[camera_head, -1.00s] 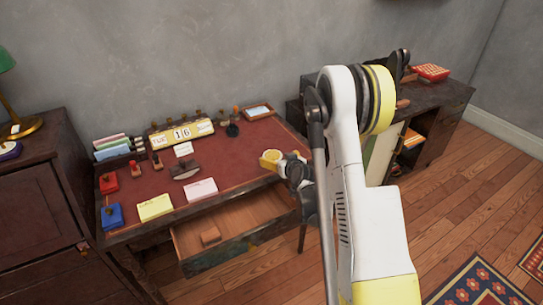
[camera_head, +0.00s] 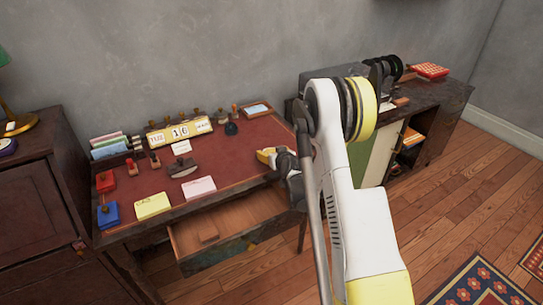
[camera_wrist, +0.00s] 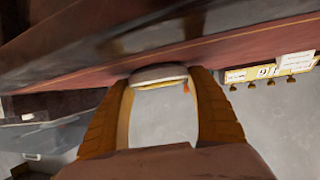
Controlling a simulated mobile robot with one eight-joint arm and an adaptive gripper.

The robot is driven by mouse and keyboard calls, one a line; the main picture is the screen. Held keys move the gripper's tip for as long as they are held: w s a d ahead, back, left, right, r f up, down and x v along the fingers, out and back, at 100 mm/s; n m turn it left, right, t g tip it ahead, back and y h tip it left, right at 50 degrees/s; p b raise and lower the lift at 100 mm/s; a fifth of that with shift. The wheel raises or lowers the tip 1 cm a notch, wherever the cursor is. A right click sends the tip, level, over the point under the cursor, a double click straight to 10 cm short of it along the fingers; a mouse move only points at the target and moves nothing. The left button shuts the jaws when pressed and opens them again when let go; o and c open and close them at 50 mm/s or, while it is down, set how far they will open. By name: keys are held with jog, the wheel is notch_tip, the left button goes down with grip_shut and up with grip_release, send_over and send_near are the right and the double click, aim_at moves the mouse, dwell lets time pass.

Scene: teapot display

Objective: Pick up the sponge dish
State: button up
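A small rounded dish with a pale rim, which looks like the sponge dish (camera_wrist: 158,83), sits between my fingertips in the wrist view. My gripper (camera_wrist: 160,75) has yellow-brown fingers bowed around a gap, with their tips against the dish's two sides. In the head view my gripper (camera_head: 265,155) is above the right part of the desk's red top (camera_head: 235,150), pointing left. The dish is too small or hidden to make out there.
The desk holds a calendar block (camera_head: 180,133), a dark blotter (camera_head: 183,168), note pads (camera_head: 153,205), and red (camera_head: 105,181) and blue (camera_head: 108,214) boxes. Its drawer (camera_head: 215,235) is open. A second dark cabinet (camera_head: 440,105) stands to the right.

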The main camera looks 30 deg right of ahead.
aim_at(271, 152)
jog(key=shift+c, duration=1.4)
jog(key=shift+r+p, duration=0.4)
jog(key=shift+r, duration=0.25)
notch_tip(271, 152, up, 3)
jog(key=shift+f+p, duration=0.1)
jog(key=shift+p, duration=0.75)
jog(key=s+d+r+p, duration=0.4)
jog(key=s+d+r, duration=0.25)
jog(key=d, duration=0.35)
jog(key=s+a+r+n+y, duration=0.1)
jog(key=s+a+r, duration=0.3)
jog(key=a, duration=0.6)
jog(key=s+a+r+n+y, duration=0.2)
jog(key=a+r, duration=0.4)
jog(key=a, duration=0.5)
jog(key=s+a+r+n+y, duration=0.2)
jog(key=s+a+r, duration=0.3)
jog(key=a, duration=0.5)
jog(key=shift+s+a+r+y, duration=0.3)
jog(key=shift+s+y, duration=0.1)
jog(key=shift+s, duration=0.15)
